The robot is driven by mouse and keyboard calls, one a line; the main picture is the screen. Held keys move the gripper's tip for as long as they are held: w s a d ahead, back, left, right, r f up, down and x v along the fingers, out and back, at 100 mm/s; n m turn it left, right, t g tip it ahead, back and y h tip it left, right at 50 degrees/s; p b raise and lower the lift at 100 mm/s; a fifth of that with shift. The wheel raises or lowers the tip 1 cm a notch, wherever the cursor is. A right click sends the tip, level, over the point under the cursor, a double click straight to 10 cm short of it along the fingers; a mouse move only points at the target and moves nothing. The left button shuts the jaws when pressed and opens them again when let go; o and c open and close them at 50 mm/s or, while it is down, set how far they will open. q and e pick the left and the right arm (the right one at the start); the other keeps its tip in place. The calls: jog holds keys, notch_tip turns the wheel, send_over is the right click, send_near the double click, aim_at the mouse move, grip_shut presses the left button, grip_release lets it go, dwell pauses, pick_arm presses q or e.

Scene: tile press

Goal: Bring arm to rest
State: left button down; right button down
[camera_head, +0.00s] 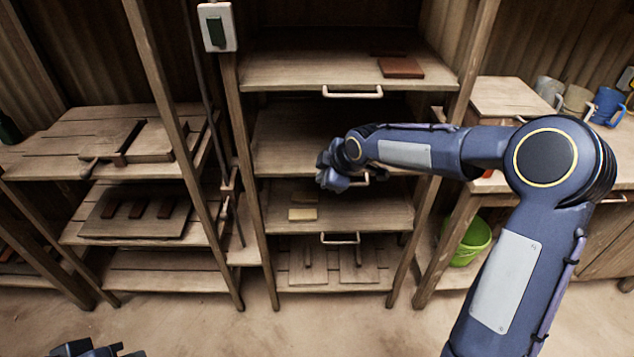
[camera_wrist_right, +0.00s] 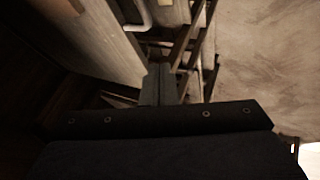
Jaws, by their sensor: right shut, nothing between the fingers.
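My right arm reaches in from the right in the head view. Its gripper (camera_head: 331,178) is in front of the middle shelf unit, near the handle of a middle shelf. In the right wrist view the two fingers (camera_wrist_right: 160,84) are together with nothing between them. A pale bar handle (camera_wrist_right: 140,14) and a shelf board show close by at the upper left of that view. Part of my left gripper (camera_head: 95,350) shows at the bottom left edge of the head view; its fingers are cut off by the frame.
The wooden shelf unit (camera_head: 300,74) has several shelves with pale handles (camera_head: 352,92). A reddish-brown tile (camera_head: 401,67) lies on the top shelf, pale tiles (camera_head: 303,213) lower down. A switch box (camera_head: 217,27) is on the upright. A green bucket (camera_head: 472,243) and mugs (camera_head: 607,105) are right. The floor in front is clear.

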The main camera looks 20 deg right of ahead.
jog(key=s+d+r+m+h, duration=0.1)
jog(key=s+d+r+m, duration=0.1)
jog(key=s+r, duration=0.3)
jog(key=s+d+r+m, duration=0.2)
jog(key=s, duration=0.6)
jog(key=s+a+f+m+g+y, duration=0.1)
jog(key=s+m, duration=1)
jog(key=s, duration=1.1)
jog(key=shift+s+f+m+y, duration=0.3)
jog(key=shift+s+f+m, duration=0.1)
jog(key=shift+f, duration=0.4)
